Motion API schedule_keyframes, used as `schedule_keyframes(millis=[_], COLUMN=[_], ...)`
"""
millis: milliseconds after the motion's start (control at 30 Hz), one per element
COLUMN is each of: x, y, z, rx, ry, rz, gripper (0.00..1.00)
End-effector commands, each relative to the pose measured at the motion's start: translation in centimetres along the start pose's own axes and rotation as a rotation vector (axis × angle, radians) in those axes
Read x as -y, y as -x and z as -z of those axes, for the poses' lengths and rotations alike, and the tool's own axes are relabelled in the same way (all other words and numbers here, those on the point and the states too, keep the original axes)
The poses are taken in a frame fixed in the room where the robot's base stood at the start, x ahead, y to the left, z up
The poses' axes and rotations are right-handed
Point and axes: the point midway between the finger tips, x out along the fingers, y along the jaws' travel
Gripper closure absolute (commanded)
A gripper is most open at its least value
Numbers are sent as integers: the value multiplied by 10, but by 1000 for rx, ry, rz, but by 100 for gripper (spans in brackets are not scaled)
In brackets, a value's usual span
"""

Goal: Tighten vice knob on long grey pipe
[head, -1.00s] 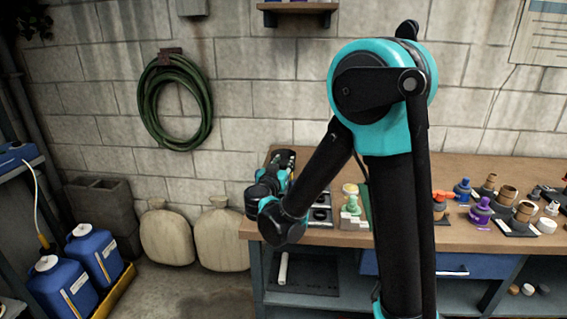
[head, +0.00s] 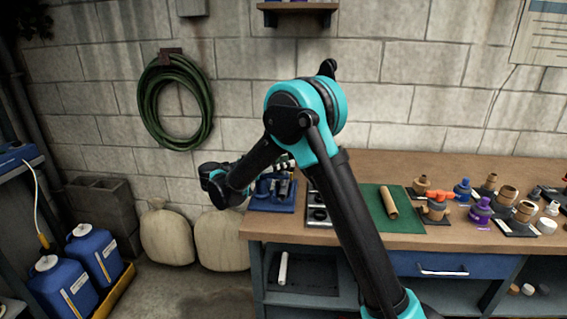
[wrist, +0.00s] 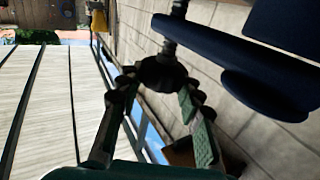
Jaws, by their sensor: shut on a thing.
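In the wrist view, a black lobed knob (wrist: 160,72) sits at the end of a dark rod, beside dark blue rounded vice parts (wrist: 235,62). My gripper (wrist: 158,86) has one finger on each side of the knob, with green pads showing on the right finger, and is shut on it. In the head view, the blue vice (head: 272,200) stands at the left end of the bench, partly behind my arm. My gripper is mostly hidden there behind my own arm. I cannot clearly make out the long grey pipe.
The wooden bench (head: 440,168) has a grey tray (head: 308,221), a green mat with a tan pipe (head: 388,202), and several fittings to the right. A block wall stands behind, with a hose (head: 150,100) hanging on it.

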Motion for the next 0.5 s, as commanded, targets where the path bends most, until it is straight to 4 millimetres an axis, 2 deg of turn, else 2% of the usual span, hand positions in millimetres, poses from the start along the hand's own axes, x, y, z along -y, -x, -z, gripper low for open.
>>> schedule_keyframes(millis=[200,500], x=[2,1], y=[0,0], z=[1,1], rx=[-3,-2], ry=[-1,-1], rz=[-86,-126], gripper=[94,94])
